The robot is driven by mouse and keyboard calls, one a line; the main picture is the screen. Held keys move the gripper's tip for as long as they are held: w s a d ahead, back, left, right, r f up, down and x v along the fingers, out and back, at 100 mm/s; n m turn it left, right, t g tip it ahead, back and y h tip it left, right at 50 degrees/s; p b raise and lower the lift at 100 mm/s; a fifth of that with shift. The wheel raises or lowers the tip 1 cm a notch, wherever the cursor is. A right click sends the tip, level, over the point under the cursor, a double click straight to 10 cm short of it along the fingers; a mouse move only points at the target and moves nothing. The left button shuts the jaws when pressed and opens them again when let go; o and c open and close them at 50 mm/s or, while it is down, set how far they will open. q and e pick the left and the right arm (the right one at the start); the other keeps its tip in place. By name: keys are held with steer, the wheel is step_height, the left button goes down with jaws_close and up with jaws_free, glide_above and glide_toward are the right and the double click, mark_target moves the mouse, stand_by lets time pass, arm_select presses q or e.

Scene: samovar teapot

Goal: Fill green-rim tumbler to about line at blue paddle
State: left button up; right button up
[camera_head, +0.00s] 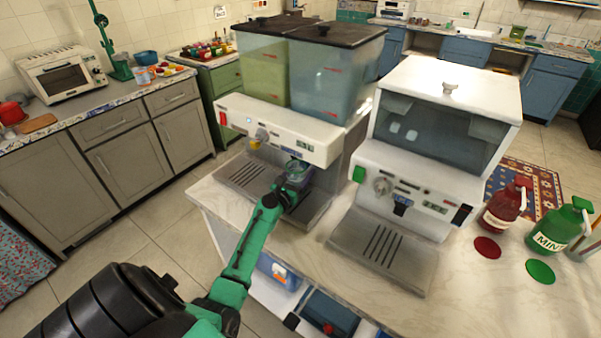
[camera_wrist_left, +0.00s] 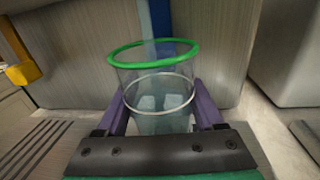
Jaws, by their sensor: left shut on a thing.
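The clear green-rim tumbler (camera_wrist_left: 152,105) stands upright between the purple fingers of my left gripper (camera_wrist_left: 160,118), which is shut on it. A pale ring line runs around its wall. Pale ice-like cubes lie in its lower part; I cannot tell a liquid level. The blue paddle (camera_wrist_left: 158,22) is right behind the tumbler, and the rim overlaps it in the left wrist view. In the head view, my left gripper (camera_head: 292,186) holds the tumbler (camera_head: 297,170) under the front of the two-tank dispenser (camera_head: 290,132), above its drip tray. My right gripper is not in view.
A yellow lever (camera_wrist_left: 22,72) is at the left of the wrist view. A second white machine (camera_head: 440,130) with its own drip tray (camera_head: 385,250) stands to the right. Red (camera_head: 503,205) and green (camera_head: 558,228) pump bottles stand further right.

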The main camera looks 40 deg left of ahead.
mark_target(290, 182)
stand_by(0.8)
arm_select(q)
steer(key=shift+s+p, duration=0.35)
steer(key=shift+s, duration=2.15)
steer(key=s+b, duration=0.1)
steer(key=s, duration=0.8)
steer(key=shift+s+d+f, duration=0.1)
steer(key=shift+s+d, duration=0.05)
steer(key=shift+s, duration=0.4)
